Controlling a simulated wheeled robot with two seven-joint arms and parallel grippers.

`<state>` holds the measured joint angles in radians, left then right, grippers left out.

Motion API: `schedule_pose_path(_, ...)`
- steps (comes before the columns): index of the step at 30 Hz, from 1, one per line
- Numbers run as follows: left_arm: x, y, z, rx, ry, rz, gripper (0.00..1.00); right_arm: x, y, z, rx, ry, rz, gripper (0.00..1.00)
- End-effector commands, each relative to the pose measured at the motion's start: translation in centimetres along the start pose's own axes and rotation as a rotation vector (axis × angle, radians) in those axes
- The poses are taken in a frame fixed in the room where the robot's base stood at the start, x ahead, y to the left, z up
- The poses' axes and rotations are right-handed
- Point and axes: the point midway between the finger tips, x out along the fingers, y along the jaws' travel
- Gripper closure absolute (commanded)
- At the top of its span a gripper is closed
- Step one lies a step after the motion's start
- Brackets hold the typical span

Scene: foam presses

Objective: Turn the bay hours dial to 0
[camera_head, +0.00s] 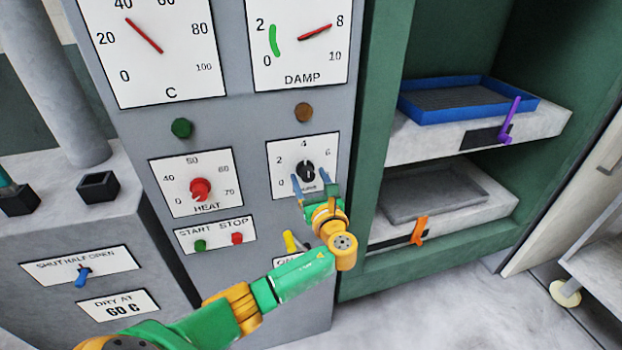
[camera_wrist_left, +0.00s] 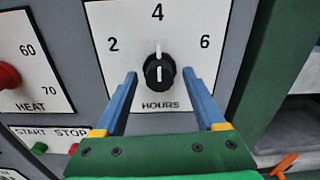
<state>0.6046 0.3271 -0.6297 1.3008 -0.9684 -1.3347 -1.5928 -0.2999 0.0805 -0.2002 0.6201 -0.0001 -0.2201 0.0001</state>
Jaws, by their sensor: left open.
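The bay hours dial is a black knob (camera_head: 306,171) on a white plate marked 0, 2, 4, 6 and HOURS, low on the grey panel. Its white pointer mark stands upright, toward 4, clearest in the left wrist view on the knob (camera_wrist_left: 159,71). My left gripper (camera_head: 311,181) is open, with its blue fingers toward the plate. In the left wrist view its fingers (camera_wrist_left: 159,80) stand either side of the knob, with gaps between them and it. In the head view the gripper covers part of the plate's lower edge. My right gripper is not in view.
A red HEAT knob (camera_head: 201,190) sits left of the hours plate, above the green START button (camera_head: 200,246) and red STOP button (camera_head: 237,238). Green-framed shelves with a blue tray (camera_head: 470,112) stand to the right.

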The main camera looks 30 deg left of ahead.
Motion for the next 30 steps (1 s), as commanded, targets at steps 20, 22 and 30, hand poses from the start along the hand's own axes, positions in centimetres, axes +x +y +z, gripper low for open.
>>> schedule_pose_path(20, -0.1, 0.0, -0.2, -0.034, 0.002, 0.000, 1.00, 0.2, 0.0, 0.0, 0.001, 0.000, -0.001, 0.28)
schedule_pose_path(22, -0.1, 0.0, -0.2, -0.064, 0.002, 0.001, 1.00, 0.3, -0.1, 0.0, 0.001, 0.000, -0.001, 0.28)
schedule_pose_path(30, -0.1, 0.0, -0.3, -0.268, 0.003, 0.001, 1.00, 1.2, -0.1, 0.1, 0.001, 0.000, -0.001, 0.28)
